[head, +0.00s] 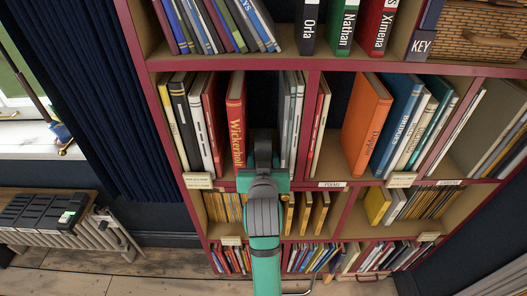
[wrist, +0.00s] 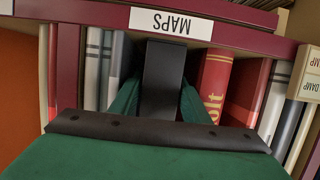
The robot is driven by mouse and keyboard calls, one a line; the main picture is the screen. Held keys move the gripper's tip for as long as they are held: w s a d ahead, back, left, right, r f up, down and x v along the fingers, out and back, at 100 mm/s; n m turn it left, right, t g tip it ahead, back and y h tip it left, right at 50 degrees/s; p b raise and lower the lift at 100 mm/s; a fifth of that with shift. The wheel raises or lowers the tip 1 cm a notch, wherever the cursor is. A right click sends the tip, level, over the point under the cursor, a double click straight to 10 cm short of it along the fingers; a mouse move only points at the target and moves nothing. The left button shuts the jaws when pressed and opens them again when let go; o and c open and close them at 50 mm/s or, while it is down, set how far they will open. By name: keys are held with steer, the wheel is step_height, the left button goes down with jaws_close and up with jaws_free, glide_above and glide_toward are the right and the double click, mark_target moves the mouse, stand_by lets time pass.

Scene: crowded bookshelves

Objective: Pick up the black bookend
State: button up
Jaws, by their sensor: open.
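In the wrist view the black bookend (wrist: 163,72) stands upright in the middle of the picture, in the gap between the red book (wrist: 214,82) and pale grey books (wrist: 100,70). My gripper (wrist: 160,98) is open, with one green finger on each side of the bookend. Whether either finger touches it I cannot tell. The bookend's lower part is hidden behind my gripper's dark front edge. In the head view my gripper (head: 263,162) reaches into the same shelf, just right of the red "Wickerholt" book (head: 236,125), and my arm covers most of that spot.
Grey books (head: 290,115) stand close on the right of my gripper in the head view. A red upright divider (head: 307,125) is beyond them. The "MAPS" label (wrist: 172,23) marks a shelf edge in the wrist view. Low books (head: 305,213) fill the shelf below.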

steer(key=shift+x, duration=1.3)
jaws_close()
steer(key=shift+r, duration=0.15)
